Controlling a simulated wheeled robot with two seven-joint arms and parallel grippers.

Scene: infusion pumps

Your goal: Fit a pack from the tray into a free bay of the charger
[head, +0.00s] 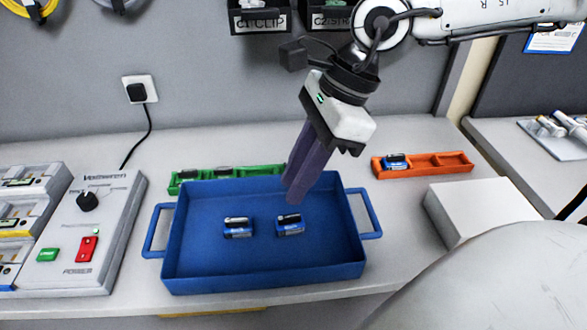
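Two blue packs with dark tops lie in the blue tray (265,279), a left pack (238,232) and a right pack (290,229). My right gripper (293,194) points down over the back right part of the tray, above and behind the right pack and apart from it. Its two purple fingers overlap in this view, so I cannot tell the gap; no pack shows at the tips. My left gripper is not in view. Which unit is the charger is not clear; an orange holder (440,173) has one blue pack (395,161) at its left and empty bays to the right.
A green holder (250,171) with dark packs stands behind the tray, partly hidden. A grey box (93,240) with a knob and red and green buttons stands at left beside other grey units (30,220). A white box (475,207) stands at right.

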